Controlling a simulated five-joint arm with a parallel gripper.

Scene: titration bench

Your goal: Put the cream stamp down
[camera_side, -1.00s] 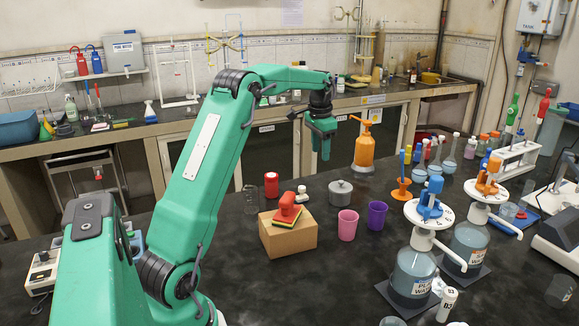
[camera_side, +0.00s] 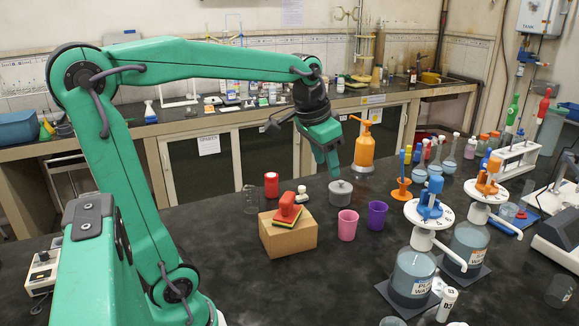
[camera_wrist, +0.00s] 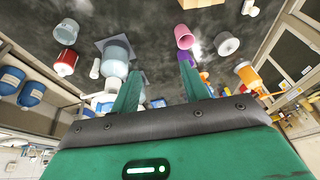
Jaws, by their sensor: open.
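The cream stamp (camera_side: 305,195), a small pale piece with a knob-like handle, appears to stand upright on the dark bench, just behind the cardboard box and right of the red can. A small pale piece at the top edge of the wrist view (camera_wrist: 250,8) looks like the same stamp. My gripper (camera_side: 333,168) is open and empty, pointing down in the air, to the right of the stamp in the side view and apart from it. Its two fingers (camera_wrist: 160,82) also show in the wrist view with nothing between them.
A red can (camera_side: 271,185), grey lidded pot (camera_side: 340,193), pink cup (camera_side: 347,225) and purple cup (camera_side: 377,215) stand nearby. Dispenser bottles (camera_side: 412,272) stand right. The front middle of the bench is clear.

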